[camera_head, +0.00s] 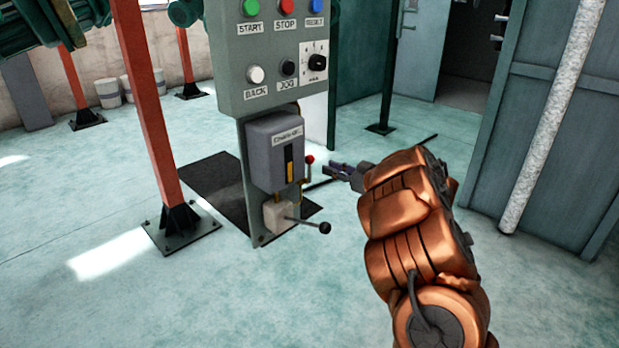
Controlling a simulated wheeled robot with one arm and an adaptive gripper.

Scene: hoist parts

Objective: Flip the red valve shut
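A small red ball knob (309,159) stands on a short lever at the right side of the grey switch box (273,150) on the control panel post. It is the only red handle-like part I see there; no other red valve shows. My gripper (327,170) is just right of and slightly below the red knob in the picture. It points left toward the post and looks apart from the knob. Its fingers are small and dark, so I cannot tell whether they are open or shut. I see nothing held in it.
A lever with a black ball (324,228) sticks out to the right below the switch box. The panel with buttons (286,51) stands above. A red post (150,110) is at left, and a green-grey cabinet (540,120) at right. The floor in front is clear.

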